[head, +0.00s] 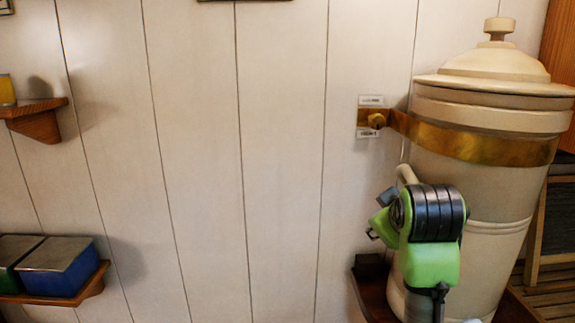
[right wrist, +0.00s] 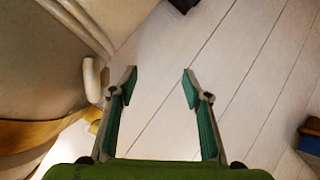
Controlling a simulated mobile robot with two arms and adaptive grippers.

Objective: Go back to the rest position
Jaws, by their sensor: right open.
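My right gripper (head: 380,222) is in front of the large cream canister (head: 480,185), low on the right of the head view. In the right wrist view my right gripper (right wrist: 158,84) is open, with nothing between its fingers and the plank wall beyond. The canister (right wrist: 40,60) fills the left of that view. Its cream handle (right wrist: 92,80) is close to the left finger; I cannot tell if they touch. My left gripper is not in view.
At left, a small wooden shelf (head: 38,123) holds a yellow item, and a lower shelf (head: 92,287) holds a blue box (head: 62,268) and a green one. The wall between is bare.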

